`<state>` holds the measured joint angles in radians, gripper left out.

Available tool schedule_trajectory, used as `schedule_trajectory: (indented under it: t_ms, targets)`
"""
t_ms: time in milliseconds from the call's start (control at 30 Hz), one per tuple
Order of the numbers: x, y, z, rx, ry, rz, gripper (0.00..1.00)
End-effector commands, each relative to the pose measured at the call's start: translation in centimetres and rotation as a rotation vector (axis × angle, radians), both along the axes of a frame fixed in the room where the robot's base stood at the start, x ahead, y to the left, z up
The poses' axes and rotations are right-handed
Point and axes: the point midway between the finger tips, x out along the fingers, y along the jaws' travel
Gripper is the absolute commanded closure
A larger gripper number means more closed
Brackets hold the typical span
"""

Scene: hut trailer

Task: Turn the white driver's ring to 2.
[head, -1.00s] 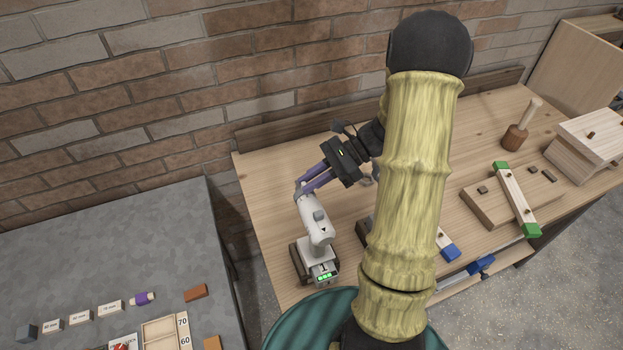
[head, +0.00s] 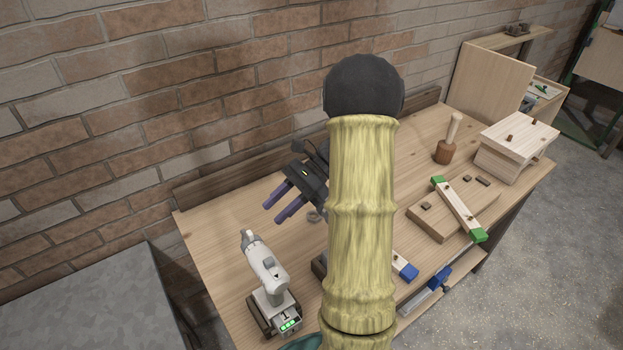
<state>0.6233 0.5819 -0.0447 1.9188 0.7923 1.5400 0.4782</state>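The white driver (head: 266,268) stands upright on the wooden bench, its nose pointing up and left in the head view. Its ring (head: 251,240) is near the nose end; the number it is set to is too small to read. Green lights show on its base. My gripper (head: 274,212) has two purple fingers, spread apart with a gap between them. It is empty, above and to the right of the driver's nose, and apart from it. My arm hides part of the bench to the right.
A dark block lies beside the driver's base. The brick wall (head: 150,90) runs behind. A grey table (head: 85,305) is at left.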

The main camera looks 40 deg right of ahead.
Motion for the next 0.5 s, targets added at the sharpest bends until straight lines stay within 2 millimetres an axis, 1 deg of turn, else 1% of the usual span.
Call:
schedule_trajectory:
  t_ms: [33,300,400,500]
  targets:
    - [0.0,-1.0,0.2,-0.003,-0.003,-0.003,0.63]
    - [0.0,-5.8,2.7,-0.002,-0.001,-0.003,0.63]
    - [0.0,-7.4,3.5,-0.003,-0.001,-0.002,0.63]
    - [0.0,-8.5,4.2,-0.001,0.000,-0.001,0.63]
